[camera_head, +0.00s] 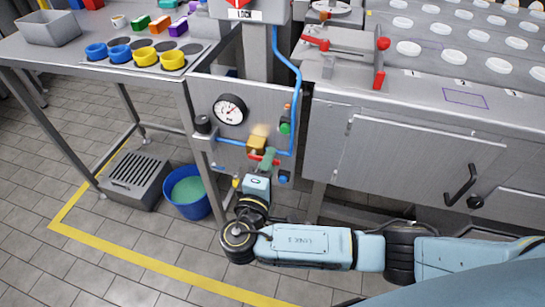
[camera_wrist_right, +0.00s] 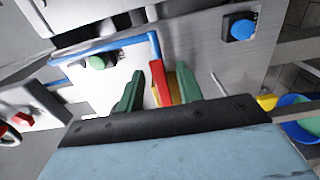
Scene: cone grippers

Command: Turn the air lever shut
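The red air lever (camera_wrist_right: 160,82) is at the brass valve (camera_head: 257,143) on the grey panel under the bench. In the head view my right gripper (camera_head: 265,159) is at the lever and covers part of it. In the right wrist view its two green fingers (camera_wrist_right: 158,88) stand on either side of the lever. A gap shows between the left finger and the lever; the right finger is closer, and contact there cannot be told. The gripper is open around the lever. My left gripper is in neither view.
A pressure gauge (camera_head: 229,109), a black knob (camera_head: 203,123), a green button (camera_head: 285,128) and a blue hose (camera_head: 297,85) surround the valve. A blue bucket (camera_head: 190,193) and a slotted grey box (camera_head: 137,174) stand on the floor at left. A cabinet door (camera_head: 415,165) is at right.

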